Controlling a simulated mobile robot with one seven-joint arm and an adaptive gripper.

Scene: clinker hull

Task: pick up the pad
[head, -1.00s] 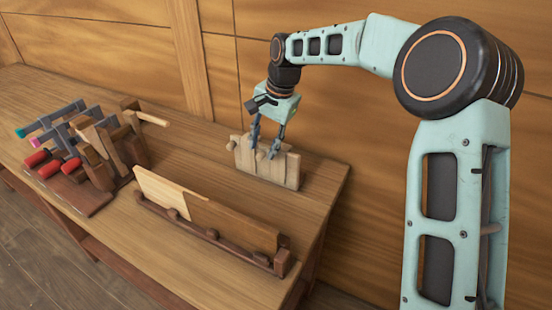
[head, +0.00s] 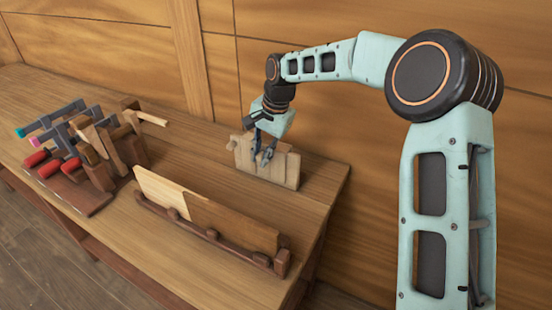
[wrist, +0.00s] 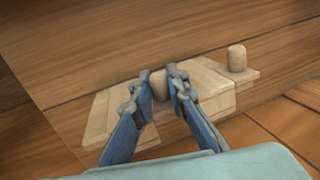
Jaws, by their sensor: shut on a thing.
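The pad (wrist: 158,85) looks like a small, rounded piece of light wood in the wrist view. My gripper (wrist: 161,77) is shut on it, one blue-grey finger on each side. The pad's lower part is hidden by the fingers and the pale wooden holder (wrist: 210,90), so I cannot tell whether it is seated or lifted. In the head view my gripper (head: 262,160) points down at the holder (head: 284,172), and the pad cannot be made out there.
A similar wooden peg (wrist: 237,58) stands on the holder, to the right. In the head view a long rack with boards (head: 205,235) stands in front, and clamps with red handles (head: 50,168) lie left. The bench (head: 325,190) has its right edge near the holder.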

